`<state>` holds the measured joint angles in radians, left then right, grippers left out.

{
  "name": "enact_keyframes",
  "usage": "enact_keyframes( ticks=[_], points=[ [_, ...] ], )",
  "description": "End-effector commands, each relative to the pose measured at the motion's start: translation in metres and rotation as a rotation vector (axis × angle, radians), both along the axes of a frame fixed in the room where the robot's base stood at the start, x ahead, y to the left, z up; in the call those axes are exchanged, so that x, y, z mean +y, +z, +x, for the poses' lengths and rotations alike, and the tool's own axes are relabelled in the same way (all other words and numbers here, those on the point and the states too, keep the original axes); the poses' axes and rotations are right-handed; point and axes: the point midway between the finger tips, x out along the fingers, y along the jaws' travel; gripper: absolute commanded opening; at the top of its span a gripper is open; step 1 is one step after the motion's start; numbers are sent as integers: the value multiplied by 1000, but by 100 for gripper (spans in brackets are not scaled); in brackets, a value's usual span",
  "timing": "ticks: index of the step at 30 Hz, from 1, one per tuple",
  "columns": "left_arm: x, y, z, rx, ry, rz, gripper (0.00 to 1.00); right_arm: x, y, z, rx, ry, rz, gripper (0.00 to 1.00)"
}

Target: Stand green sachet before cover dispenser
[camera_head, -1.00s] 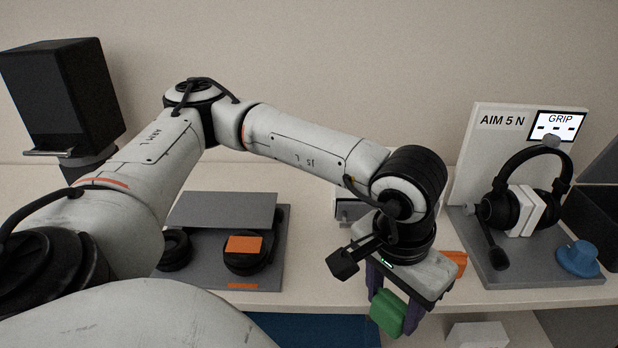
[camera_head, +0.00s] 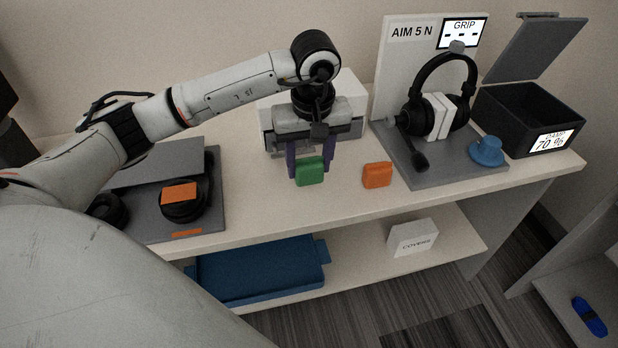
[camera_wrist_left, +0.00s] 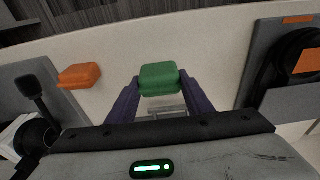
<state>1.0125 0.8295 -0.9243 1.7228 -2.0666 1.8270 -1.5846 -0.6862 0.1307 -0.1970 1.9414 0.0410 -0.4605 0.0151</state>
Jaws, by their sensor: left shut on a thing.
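The green sachet (camera_head: 310,172) is held upright between the purple fingers of my left gripper (camera_head: 309,163). My left gripper is shut on it, and the sachet also shows at the fingertips in the left wrist view (camera_wrist_left: 158,79). It is over the worktop, in front of a white and grey box (camera_head: 350,92) that looks like the cover dispenser. My gripper and wrist hide much of that box. I cannot tell whether the sachet's lower edge touches the worktop. My right gripper is not in view.
A headset (camera_head: 437,98) is on a grey stand further right, with a blue knob (camera_head: 486,151) and an open dark box (camera_head: 528,118). A grey tray (camera_head: 214,215) lies left. A blue tray (camera_head: 260,270) is on the lower shelf.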

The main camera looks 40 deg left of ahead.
Motion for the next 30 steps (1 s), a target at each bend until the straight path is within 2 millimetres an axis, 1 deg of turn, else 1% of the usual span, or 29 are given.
enact_keyframes(
  ticks=[5,9,11,18,22,23,24,26,30],
  points=[
    [0,-14,0,1,-1,-1,24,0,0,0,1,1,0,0],
    [0,-34,-1,3,-1,-2,24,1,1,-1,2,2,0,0],
    [0,-41,0,1,-2,-1,24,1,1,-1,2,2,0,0],
    [-1,-42,0,-3,-3,-1,24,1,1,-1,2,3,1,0],
    [0,-47,0,-2,-3,0,24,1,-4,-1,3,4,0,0],
    [0,-47,0,-2,-3,0,48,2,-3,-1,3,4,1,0],
    [0,-45,0,-2,-3,0,55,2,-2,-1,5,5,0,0],
    [0,-45,0,-2,-3,0,65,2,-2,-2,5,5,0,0],
    [0,-45,0,-2,-3,0,65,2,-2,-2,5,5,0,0]
  ],
)
